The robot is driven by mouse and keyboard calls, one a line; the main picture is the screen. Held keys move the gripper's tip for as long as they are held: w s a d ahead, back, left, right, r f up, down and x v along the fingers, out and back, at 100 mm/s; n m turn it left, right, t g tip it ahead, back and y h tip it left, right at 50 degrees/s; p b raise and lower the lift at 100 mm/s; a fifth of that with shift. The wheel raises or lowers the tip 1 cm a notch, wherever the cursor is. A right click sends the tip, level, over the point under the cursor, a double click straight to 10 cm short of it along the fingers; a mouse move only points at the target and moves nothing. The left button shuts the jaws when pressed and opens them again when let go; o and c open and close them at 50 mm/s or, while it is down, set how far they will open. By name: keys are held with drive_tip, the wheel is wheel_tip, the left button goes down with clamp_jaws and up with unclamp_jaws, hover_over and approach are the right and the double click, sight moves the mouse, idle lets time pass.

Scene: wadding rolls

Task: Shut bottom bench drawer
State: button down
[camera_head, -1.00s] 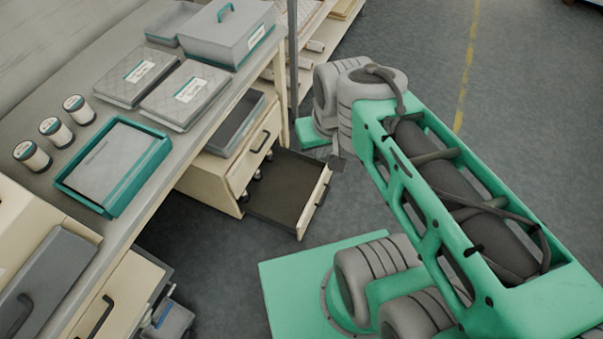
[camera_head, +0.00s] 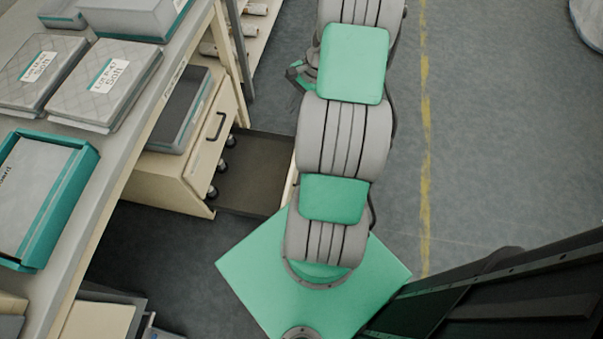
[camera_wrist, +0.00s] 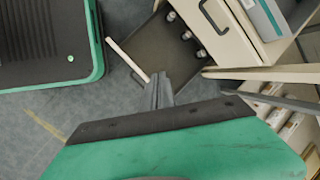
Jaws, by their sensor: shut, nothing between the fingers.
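The bottom bench drawer (camera_head: 258,172) stands pulled out under the bench's drawer unit, low near the floor. It has a dark floor, and several small silver-capped items show at its inner end. In the head view my arm covers most of its pale front panel. In the wrist view the open drawer (camera_wrist: 165,48) and its thin front panel (camera_wrist: 124,56) show beyond my gripper. My gripper (camera_wrist: 158,92) is shut and empty, its fingertips overlapping the near end of the front panel in the picture. I cannot tell whether they touch it.
The upper drawer (camera_head: 212,130) with a dark handle is shut above the open one. A grey tray (camera_head: 178,115) sits on the unit. Boxes (camera_head: 112,85) and a teal tray (camera_head: 70,190) lie on the bench top. Clear floor lies right, past a yellow line (camera_head: 425,150).

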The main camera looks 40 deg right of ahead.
drive_tip(key=s+d+f+m+t+y+b, duration=0.1)
drive_tip(key=s+d+f+m+t+b, duration=0.2)
drive_tip(key=f, duration=0.7)
drive_tip(key=s+d+f+m+b, duration=0.2)
drive_tip(key=s+f+m, duration=0.3)
drive_tip(key=f, duration=0.5)
drive_tip(key=s+d+f+m+t+y+b, duration=0.1)
drive_tip(key=s+d+f+m+t+b, duration=0.2)
drive_tip(key=f, duration=0.7)
drive_tip(key=shift+m+g, duration=0.6)
drive_tip(key=shift+w+a+r+b+x, duration=0.2)
drive_tip(key=shift+r+x, duration=0.05)
drive_tip(key=shift+x, duration=1.75)
drive_tip(key=shift+w+a+r+b+x, duration=0.2)
drive_tip(key=shift+r+x, duration=0.1)
drive_tip(key=shift+x, duration=1.75)
drive_tip(key=shift+w+a+r+b+x, duration=0.15)
drive_tip(key=shift+r+b+x, duration=0.1)
drive_tip(key=shift+x, duration=1.75)
